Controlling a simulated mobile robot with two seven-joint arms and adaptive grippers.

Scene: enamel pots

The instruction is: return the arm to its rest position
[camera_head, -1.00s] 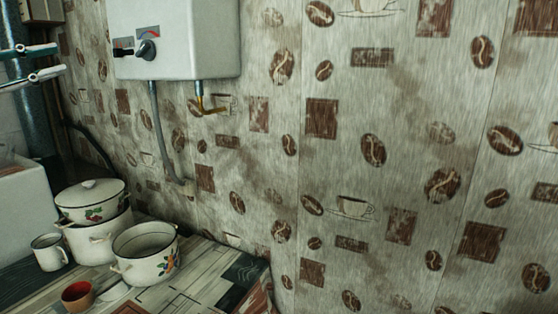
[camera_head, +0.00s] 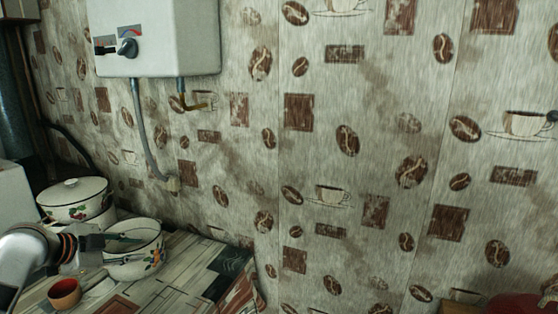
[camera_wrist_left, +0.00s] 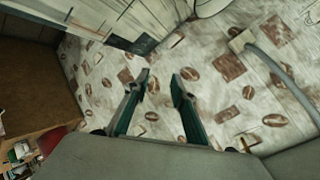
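My left arm comes in low from the left. Its gripper (camera_head: 112,240) appears in front of the open white enamel pot (camera_head: 140,262), seen side-on, with its fingers overlapping the pot's rim in the picture. I cannot tell whether they touch it. In the left wrist view the two teal-sided fingers (camera_wrist_left: 162,80) are apart, with nothing between them but patterned wall behind. My right gripper is not in view.
A lidded enamel pot (camera_head: 75,197) stands behind my left arm. A red-brown cup (camera_head: 64,292) stands in front on the wooden table (camera_head: 190,268). A white water heater (camera_head: 165,35) hangs on the wall. Something red (camera_head: 515,304) shows at the bottom right.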

